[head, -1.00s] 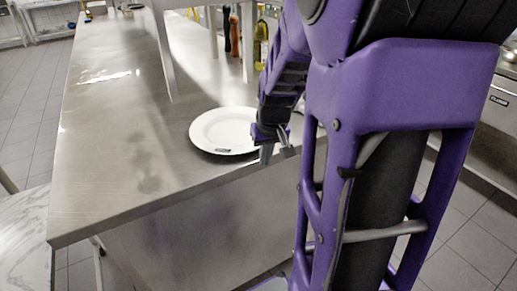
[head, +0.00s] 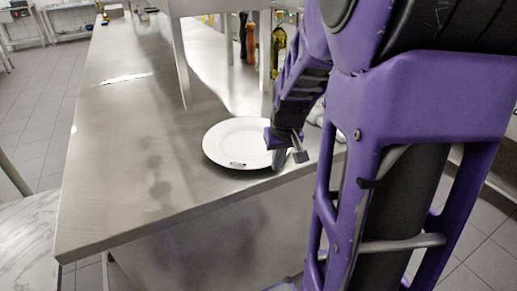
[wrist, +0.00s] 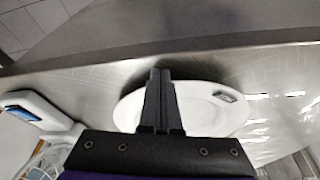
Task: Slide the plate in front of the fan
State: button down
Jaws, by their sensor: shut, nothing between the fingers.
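The white round plate (head: 232,143) lies flat on the steel counter near its front edge. It carries a small dark mark on its rim. My gripper (head: 298,151) is at the plate's right side in the head view. In the wrist view my gripper (wrist: 160,75) has its two dark fingers together with nothing between them, in front of the plate (wrist: 205,108). I cannot tell whether the fingers touch the plate. I cannot clearly make out a fan in either view.
A white device with a blue screen (wrist: 28,113) stands left in the wrist view. A steel rack leg (head: 182,65), a bottle (head: 278,45) and a wooden mill (head: 251,42) stand behind the plate. The counter (head: 120,190) left of the plate is clear.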

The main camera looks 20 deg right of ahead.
jog(key=w, duration=0.2)
jog(key=w+d, duration=0.1)
jog(key=w, duration=0.2)
jog(key=w+p, duration=0.1)
jog(key=w, duration=0.2)
jog(key=shift+d, duration=0.35)
